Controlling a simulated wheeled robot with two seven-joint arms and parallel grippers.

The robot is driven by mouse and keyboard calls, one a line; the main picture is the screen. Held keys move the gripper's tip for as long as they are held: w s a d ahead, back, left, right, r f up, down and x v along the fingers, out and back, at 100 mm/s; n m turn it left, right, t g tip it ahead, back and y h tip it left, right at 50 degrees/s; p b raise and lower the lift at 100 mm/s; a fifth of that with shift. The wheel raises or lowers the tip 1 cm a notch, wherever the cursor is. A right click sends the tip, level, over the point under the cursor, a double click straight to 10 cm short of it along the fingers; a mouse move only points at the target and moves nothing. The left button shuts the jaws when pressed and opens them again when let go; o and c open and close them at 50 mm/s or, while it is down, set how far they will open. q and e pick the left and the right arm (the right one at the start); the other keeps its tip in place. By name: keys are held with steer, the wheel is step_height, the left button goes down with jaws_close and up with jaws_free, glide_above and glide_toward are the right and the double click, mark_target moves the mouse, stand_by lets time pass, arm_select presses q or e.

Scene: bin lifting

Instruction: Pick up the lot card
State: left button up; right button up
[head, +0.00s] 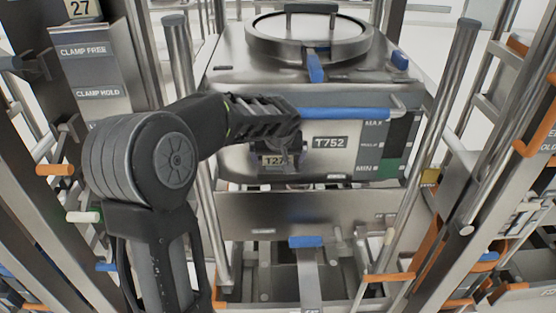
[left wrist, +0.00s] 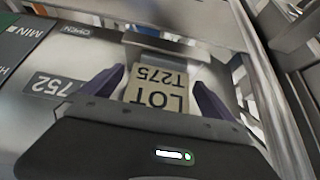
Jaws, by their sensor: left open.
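The lot card (left wrist: 158,94) is a small tan card reading "LOT T275", upside down in the left wrist view. It sits against the bin's front face at a small metal holder. In the head view the lot card (head: 271,161) is partly hidden by my left gripper. The steel bin (head: 240,68) has a round lid and a T752 label. My left gripper (left wrist: 158,80) is open, its purple fingers on either side of the card with gaps visible. In the head view the left gripper (head: 283,150) is in front of the bin. My right gripper is not in view.
A blue-covered bar (head: 345,114) crosses the bin's front above the T752 label (head: 330,142). Steel posts (head: 440,115) stand at both sides. A sign panel reading CLAMP FREE (head: 86,50) is at left. Orange-tipped handles (head: 388,278) stick out lower down.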

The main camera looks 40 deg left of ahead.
arm_select(q)
steer(key=shift+c, duration=0.2)
steer(key=c, duration=1.4)
